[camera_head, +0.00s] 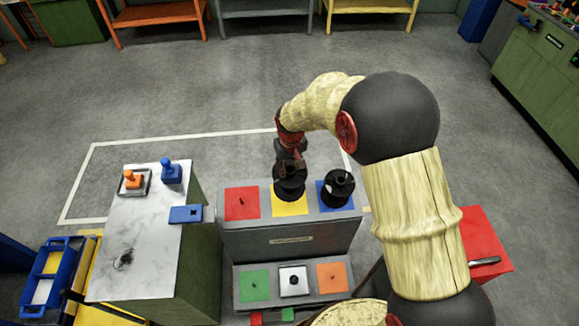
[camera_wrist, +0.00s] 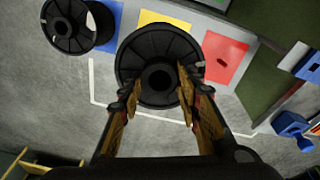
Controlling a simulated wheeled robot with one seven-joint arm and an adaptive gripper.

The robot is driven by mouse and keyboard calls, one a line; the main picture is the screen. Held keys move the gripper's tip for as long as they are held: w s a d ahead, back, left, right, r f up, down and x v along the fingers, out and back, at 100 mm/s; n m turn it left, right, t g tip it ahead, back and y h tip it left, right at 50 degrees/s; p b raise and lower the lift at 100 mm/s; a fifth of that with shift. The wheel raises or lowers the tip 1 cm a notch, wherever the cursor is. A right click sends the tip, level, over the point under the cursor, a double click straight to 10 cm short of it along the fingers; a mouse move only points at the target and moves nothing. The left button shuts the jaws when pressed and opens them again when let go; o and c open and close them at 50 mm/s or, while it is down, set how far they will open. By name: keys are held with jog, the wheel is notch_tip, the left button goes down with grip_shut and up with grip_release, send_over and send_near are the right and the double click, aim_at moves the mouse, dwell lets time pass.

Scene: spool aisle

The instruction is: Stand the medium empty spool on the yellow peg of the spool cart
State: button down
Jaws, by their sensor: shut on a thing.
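My gripper (camera_head: 290,168) is shut on a black spool (camera_head: 289,190) by its upper part. The spool is upright over the yellow square (camera_head: 290,208) of the grey spool cart (camera_head: 290,243). In the wrist view the fingers (camera_wrist: 160,95) lie on either side of the spool (camera_wrist: 160,45), whose round flange faces the camera and covers part of the yellow square (camera_wrist: 165,18). The yellow peg is hidden by the spool. I cannot tell whether the spool is on the peg or just above it.
Another black spool (camera_head: 338,188) stands on the blue square to the right. The red square (camera_head: 241,203) to the left has a bare peg. Below are green, white and orange squares. A marble-topped table (camera_head: 140,240) stands left of the cart. Floor behind is clear.

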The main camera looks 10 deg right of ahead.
jog(key=shift+w+f+b, duration=0.25)
jog(key=shift+f+b, duration=0.4)
jog(key=shift+f, duration=0.65)
jog(key=shift+w+f+b, duration=0.25)
jog(key=shift+f+b, duration=0.4)
jog(key=shift+f, duration=0.65)
notch_tip(320, 180, down, 7)
jog(key=w+b, duration=0.1)
jog(key=b, duration=0.2)
dwell(2.6)
jog(key=c, duration=1.2)
grip_release()
jog(key=r, duration=0.4)
jog(key=s+r, duration=0.1)
jog(key=r, duration=0.3)
jog(key=s+r, duration=0.1)
jog(key=r, duration=0.2)
jog(key=shift+r, duration=0.4)
